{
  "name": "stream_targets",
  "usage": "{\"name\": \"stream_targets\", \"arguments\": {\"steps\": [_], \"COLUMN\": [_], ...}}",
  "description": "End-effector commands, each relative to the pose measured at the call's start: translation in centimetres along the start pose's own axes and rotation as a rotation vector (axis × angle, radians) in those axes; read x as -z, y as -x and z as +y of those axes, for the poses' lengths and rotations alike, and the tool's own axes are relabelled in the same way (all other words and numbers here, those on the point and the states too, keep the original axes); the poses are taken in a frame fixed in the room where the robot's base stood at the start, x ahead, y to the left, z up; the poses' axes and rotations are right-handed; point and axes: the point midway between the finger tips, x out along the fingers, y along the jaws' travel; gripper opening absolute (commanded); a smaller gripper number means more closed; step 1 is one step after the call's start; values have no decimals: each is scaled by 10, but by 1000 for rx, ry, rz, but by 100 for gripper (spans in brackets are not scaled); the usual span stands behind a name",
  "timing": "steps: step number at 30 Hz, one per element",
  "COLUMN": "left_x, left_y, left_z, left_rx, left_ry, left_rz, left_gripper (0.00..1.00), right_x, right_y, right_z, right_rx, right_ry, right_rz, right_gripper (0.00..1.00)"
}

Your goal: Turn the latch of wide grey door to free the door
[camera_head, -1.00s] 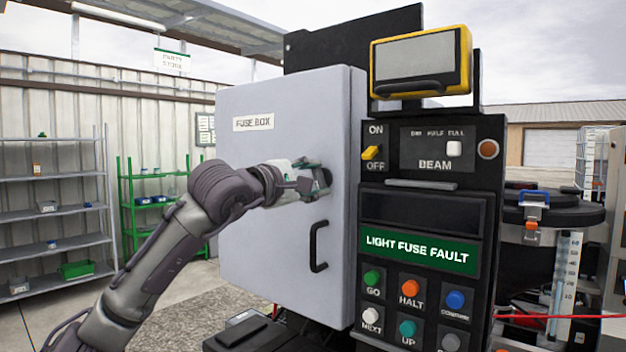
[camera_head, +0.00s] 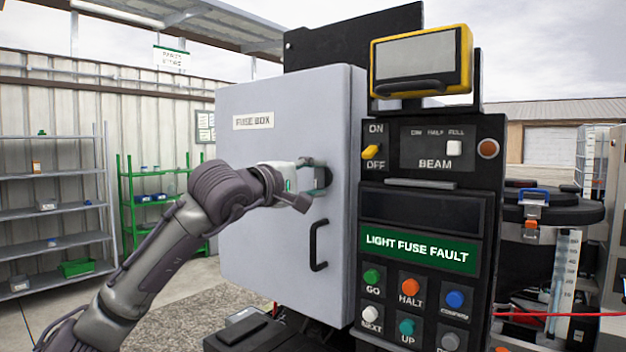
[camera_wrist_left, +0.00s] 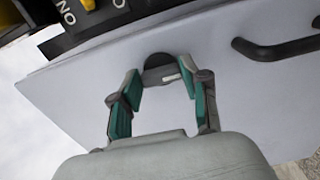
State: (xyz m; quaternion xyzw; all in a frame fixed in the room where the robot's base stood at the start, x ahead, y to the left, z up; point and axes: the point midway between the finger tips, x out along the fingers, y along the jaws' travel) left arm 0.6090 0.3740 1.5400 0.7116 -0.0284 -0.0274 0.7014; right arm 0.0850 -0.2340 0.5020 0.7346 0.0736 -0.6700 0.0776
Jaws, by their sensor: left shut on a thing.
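The wide grey door (camera_head: 285,110), labelled FUSE BOX, stands flush on its box, looking closed. Its latch is a dark round knob near the door's right edge; it shows in the left wrist view (camera_wrist_left: 160,66) with a pale mark on it. My left gripper (camera_head: 318,178) is at the latch, its green-padded fingers (camera_wrist_left: 163,80) on either side of it and shut on it. The fingers hide part of the latch in the head view. My right gripper is not in view.
A black handle (camera_head: 318,246) is on the door below the latch. A black control panel (camera_head: 430,210) with buttons and a lit LIGHT FUSE FAULT sign stands close on the right. Shelves (camera_head: 50,208) stand far left.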

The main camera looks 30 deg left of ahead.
Motion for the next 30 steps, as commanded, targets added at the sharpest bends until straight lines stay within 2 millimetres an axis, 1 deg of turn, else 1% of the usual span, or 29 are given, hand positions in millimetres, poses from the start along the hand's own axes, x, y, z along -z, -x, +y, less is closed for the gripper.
{"name": "stream_targets", "arguments": {"steps": [5,6,10,17,19,22,26,30], "left_x": [0,0,0,0,0,1,1,2], "left_y": [0,0,0,0,0,6,25,56], "left_z": [-1,-1,-1,-1,0,0,-1,-1], "left_rx": [2,2,2,1,1,0,0,2], "left_ry": [-4,-4,-3,-1,-1,-1,-4,-6], "left_rz": [0,0,0,0,0,2,3,5], "left_gripper": [11,49,71,71,71,71,71,71], "right_x": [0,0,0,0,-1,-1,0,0], "right_y": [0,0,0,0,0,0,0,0], "right_z": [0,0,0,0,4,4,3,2], "right_rx": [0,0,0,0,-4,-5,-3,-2], "right_ry": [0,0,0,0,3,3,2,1], "right_rz": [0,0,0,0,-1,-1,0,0], "right_gripper": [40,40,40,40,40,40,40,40]}}
